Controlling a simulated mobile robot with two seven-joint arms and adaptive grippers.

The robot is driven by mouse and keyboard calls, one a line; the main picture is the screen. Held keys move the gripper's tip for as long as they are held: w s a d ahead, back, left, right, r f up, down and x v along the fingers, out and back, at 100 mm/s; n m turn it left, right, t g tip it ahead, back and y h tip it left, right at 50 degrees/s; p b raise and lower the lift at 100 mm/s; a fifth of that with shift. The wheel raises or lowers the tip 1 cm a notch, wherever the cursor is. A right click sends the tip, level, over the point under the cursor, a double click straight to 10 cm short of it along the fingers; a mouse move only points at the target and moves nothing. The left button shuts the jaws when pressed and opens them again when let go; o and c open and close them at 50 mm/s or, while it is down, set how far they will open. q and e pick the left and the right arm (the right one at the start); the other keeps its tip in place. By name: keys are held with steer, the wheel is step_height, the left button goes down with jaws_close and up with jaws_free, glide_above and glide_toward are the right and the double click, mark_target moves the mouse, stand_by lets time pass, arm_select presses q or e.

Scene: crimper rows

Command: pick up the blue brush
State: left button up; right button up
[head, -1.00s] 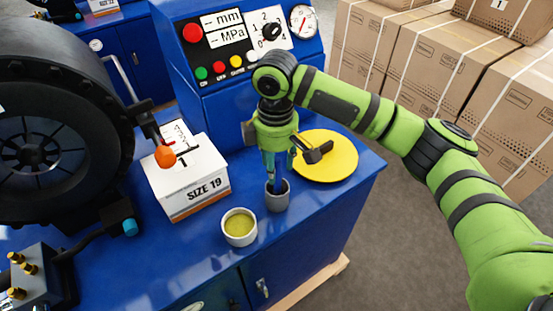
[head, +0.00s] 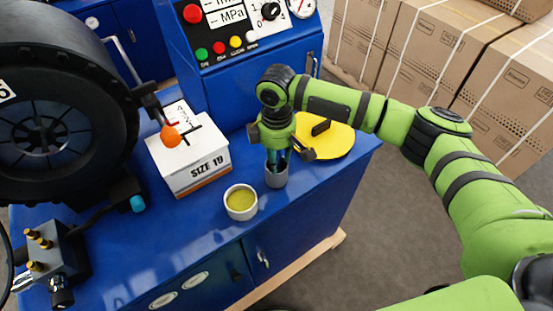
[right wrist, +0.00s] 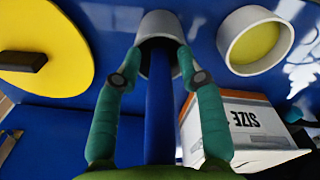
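The blue brush (right wrist: 158,110) stands with its handle up in a small grey cup (head: 276,177) on the blue bench; its lower end is hidden inside the cup. The grey cup also shows in the right wrist view (right wrist: 160,27). My right gripper (head: 277,158) points down over the cup. In the right wrist view its two teal fingers (right wrist: 160,68) stand apart on either side of the brush handle, with gaps visible, and their tips are close to the cup rim. My left gripper is not in view.
A cup of yellow-green paste (head: 241,202) stands left of the grey cup. A yellow disc (head: 335,140) with a dark block lies behind right. A white SIZE 19 box (head: 190,160) and a black wheel-like machine part (head: 45,130) are left. The control panel (head: 240,80) rises behind.

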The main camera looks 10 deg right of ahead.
jaws_close()
step_height(320, 180, up, 9)
steer(key=b, duration=0.2)
steer(key=shift+b, duration=0.3)
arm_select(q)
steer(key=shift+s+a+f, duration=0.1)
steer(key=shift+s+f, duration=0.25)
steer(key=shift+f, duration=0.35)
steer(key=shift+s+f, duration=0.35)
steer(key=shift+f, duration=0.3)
arm_select(e)
steer(key=shift+r, duration=0.55)
